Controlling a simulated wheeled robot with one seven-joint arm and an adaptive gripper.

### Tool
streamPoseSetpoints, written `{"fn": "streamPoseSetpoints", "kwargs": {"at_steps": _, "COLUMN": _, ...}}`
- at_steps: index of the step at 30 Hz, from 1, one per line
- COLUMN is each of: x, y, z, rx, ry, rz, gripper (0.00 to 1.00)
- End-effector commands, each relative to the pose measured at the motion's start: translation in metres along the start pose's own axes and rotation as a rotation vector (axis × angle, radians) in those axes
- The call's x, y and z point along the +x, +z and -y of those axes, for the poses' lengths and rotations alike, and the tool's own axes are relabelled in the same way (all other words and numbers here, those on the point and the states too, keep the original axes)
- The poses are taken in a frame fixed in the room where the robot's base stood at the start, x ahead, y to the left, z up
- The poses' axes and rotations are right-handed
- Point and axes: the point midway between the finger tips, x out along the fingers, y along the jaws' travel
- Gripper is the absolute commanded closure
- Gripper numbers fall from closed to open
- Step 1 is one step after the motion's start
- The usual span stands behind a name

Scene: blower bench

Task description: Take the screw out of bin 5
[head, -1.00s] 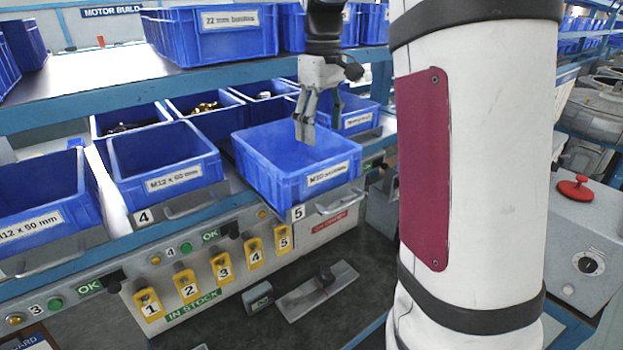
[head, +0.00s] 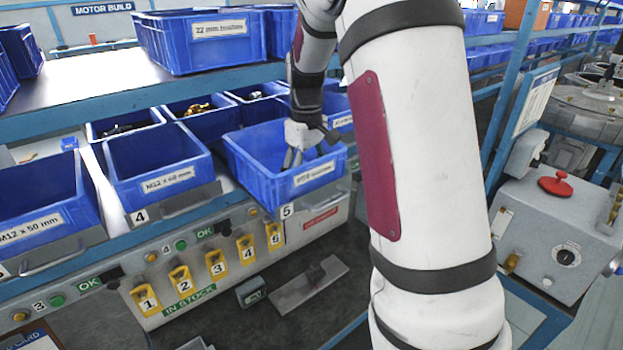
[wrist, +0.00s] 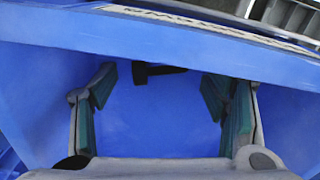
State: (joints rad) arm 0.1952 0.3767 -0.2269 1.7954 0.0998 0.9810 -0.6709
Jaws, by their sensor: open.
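Bin 5 (head: 258,184) is a blue open bin with a white label, above the number 5 plate on the rack. My gripper (head: 291,161) points down into it, with its fingertips below the rim. In the wrist view my gripper (wrist: 160,85) is open, its two green-padded fingers apart with nothing held between them. A short dark screw (wrist: 155,71) lies on the blue bin floor, just beyond the gap between the fingertips. The labelled rim of bin 5 (wrist: 200,22) crosses the top of that view. The screw is hidden in the head view.
The M12 x 60 mm bin (head: 165,179) stands left of bin 5, and bins with dark and brass parts stand behind. A shelf (head: 60,112) with more blue bins is above. Numbered yellow tags (head: 181,279) hang below. A grey box with a red button (head: 557,185) is at right.

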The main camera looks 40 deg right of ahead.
Motion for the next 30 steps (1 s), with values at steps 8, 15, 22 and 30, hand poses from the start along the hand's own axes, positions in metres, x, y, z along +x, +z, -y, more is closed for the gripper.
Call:
{"fn": "streamPoseSetpoints", "kwargs": {"at_steps": 8, "x": 0.0, "y": 0.0, "z": 0.0, "rx": 0.0, "ry": 0.0, "rz": 0.0, "gripper": 0.57}}
{"fn": "streamPoseSetpoints", "kwargs": {"at_steps": 15, "x": 0.0, "y": 0.0, "z": 0.0, "rx": 0.0, "ry": 0.0, "rz": 0.0, "gripper": 0.82}}
{"fn": "streamPoseSetpoints", "kwargs": {"at_steps": 22, "x": -0.005, "y": -0.001, "z": 0.0, "rx": 0.0, "ry": 0.001, "rz": -0.002, "gripper": 0.82}}
{"fn": "streamPoseSetpoints", "kwargs": {"at_steps": 30, "x": -0.049, "y": -0.003, "z": -0.001, "rx": 0.001, "ry": 0.003, "rz": -0.006, "gripper": 0.82}}
